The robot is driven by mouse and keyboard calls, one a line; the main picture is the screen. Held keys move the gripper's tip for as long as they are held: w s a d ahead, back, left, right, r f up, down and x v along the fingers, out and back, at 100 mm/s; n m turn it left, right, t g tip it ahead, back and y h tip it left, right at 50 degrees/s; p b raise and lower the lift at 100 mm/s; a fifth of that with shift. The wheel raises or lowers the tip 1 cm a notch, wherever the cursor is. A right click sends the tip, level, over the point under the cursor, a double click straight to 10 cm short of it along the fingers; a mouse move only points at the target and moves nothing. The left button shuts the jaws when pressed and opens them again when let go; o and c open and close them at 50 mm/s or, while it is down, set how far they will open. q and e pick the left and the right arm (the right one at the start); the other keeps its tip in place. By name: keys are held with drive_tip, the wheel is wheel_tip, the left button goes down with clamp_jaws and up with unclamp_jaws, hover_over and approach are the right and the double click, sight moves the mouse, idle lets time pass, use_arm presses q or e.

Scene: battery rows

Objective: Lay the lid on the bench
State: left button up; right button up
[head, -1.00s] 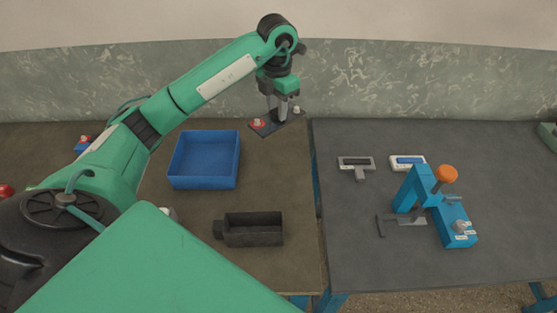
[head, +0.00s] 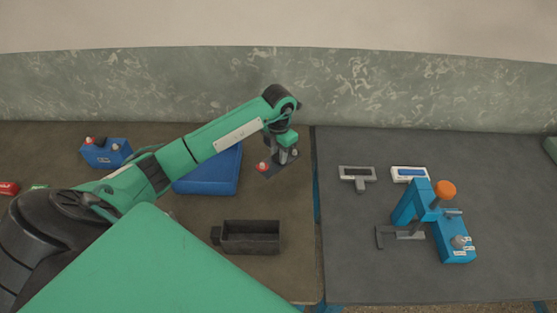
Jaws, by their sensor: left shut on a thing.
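My left gripper (head: 283,156) is shut on the lid (head: 281,172), a dark flat plate with a red cap and a pale cap on top. The lid is level over the brown bench (head: 292,205), right of the blue tray and near the bench's right edge. I cannot tell whether it touches the bench. An open black battery case (head: 251,237) stands empty-looking on the bench, nearer to me. My right gripper is out of view.
The blue tray (head: 207,188) is partly hidden by my left arm. A blue battery (head: 106,152) stands at the back left. Across a narrow gap, a dark grey bench (head: 350,255) holds a blue press (head: 455,238) with an orange knob. Bare bench surrounds the lid's front side.

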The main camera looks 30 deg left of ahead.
sight(278, 157)
use_arm(q)
wheel_tip(278, 157, down, 4)
drive_tip(key=shift+f+p, duration=0.25)
drive_tip(key=shift+p, duration=0.2)
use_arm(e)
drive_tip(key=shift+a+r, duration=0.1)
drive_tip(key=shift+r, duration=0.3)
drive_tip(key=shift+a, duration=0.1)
use_arm(q)
drive_tip(key=shift+f, duration=0.25)
drive_tip(key=o, duration=1.1)
drive_tip(key=shift+c, duration=0.2)
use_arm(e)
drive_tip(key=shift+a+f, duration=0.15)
use_arm(q)
drive_tip(key=shift+r, duration=0.1)
